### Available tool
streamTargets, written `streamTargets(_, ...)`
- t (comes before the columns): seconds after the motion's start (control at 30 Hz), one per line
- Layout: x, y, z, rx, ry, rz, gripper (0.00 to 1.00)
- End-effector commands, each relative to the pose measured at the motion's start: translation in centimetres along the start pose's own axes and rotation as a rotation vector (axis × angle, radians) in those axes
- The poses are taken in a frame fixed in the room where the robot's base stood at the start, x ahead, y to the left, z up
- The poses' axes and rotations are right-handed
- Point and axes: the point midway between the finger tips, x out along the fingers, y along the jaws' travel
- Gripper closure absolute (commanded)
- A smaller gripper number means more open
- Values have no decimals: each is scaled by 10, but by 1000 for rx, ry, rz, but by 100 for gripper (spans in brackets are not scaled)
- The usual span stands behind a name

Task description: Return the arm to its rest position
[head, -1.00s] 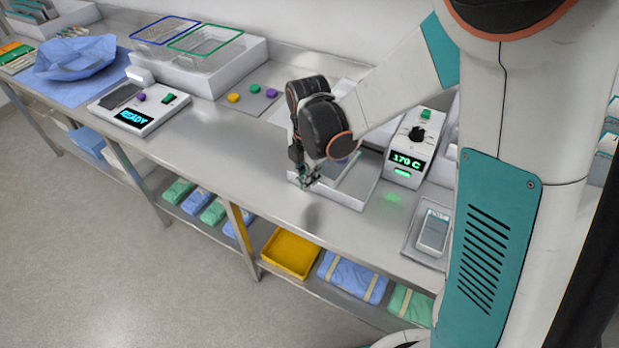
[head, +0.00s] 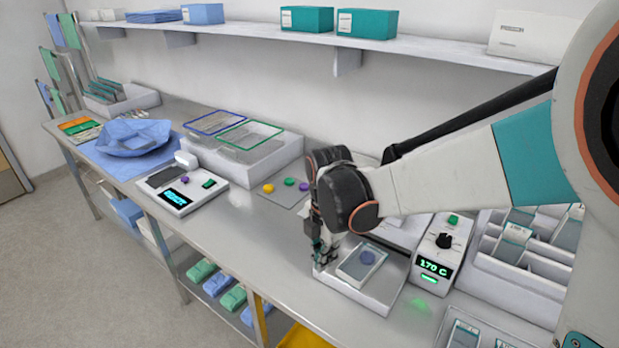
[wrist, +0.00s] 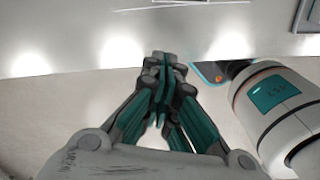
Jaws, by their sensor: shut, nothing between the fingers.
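My gripper (head: 322,258) points down above the steel counter (head: 255,235), at the left edge of a white tray-like device (head: 385,297). Its fingers are together with nothing between them; whether it touches the device cannot be told. In the wrist view my gripper (wrist: 162,65) also shows closed fingertips against a pale, blurred surface with bright reflections. My arm reaches in from the right of the head view.
A display unit (head: 183,190), wire baskets (head: 235,135) and coloured discs lie left. A shelf (head: 330,38) runs above.

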Motion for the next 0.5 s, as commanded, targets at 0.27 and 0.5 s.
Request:
streamTargets(0.27,-24,-41,28,337,-10,44,100)
streamTargets(0.5,-54,-83,35,790,-9,192,100)
